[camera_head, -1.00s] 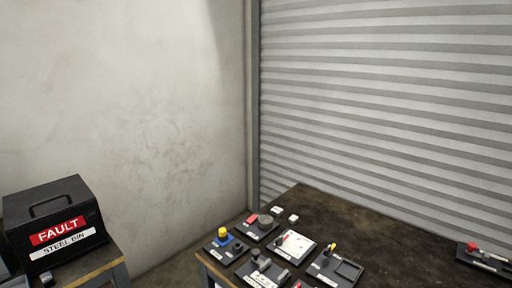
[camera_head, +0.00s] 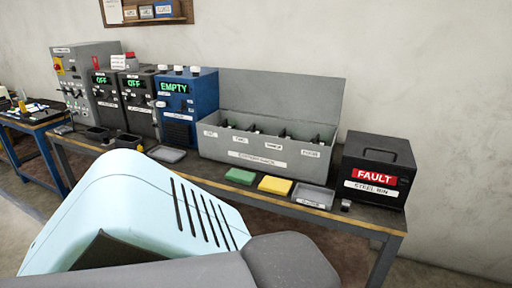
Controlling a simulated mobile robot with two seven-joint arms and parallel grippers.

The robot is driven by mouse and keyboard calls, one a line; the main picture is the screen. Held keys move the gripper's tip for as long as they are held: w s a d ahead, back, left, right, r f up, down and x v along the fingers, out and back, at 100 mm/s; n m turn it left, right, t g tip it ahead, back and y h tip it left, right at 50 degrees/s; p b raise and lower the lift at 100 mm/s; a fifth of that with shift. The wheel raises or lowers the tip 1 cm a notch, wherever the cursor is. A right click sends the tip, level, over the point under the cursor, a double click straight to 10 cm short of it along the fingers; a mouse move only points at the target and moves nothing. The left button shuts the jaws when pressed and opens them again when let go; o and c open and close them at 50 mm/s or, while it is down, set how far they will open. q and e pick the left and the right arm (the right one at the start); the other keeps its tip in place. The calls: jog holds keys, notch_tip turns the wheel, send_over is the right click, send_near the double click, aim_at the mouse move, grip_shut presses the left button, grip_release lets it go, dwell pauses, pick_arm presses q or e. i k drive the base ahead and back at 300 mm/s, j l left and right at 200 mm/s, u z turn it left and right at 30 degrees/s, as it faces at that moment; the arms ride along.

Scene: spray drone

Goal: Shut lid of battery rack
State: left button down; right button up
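The battery rack (camera_head: 262,155) is a long light-grey box on the bench, with several labelled slots along its front and dark items standing inside. Its grey lid (camera_head: 290,100) stands raised and leans back behind the box, so the rack is open. My own light-blue and dark-grey arm parts fill the lower left of the head view. Neither gripper shows in this view, and no gripper is seen at the lid.
On the bench (camera_head: 345,217), the black FAULT steel bin (camera_head: 376,172) stands right of the rack. A blue EMPTY unit (camera_head: 186,105) stands on its left. A green pad (camera_head: 240,176), yellow pad (camera_head: 275,185) and grey tray (camera_head: 312,196) lie in front.

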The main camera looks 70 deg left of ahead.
aim_at(306, 98)
jog(key=u, duration=2.1)
jog(key=i+j+u, duration=0.15)
jog(key=i+u, duration=0.85)
jog(key=k+j, duration=0.05)
jog(key=k, duration=0.05)
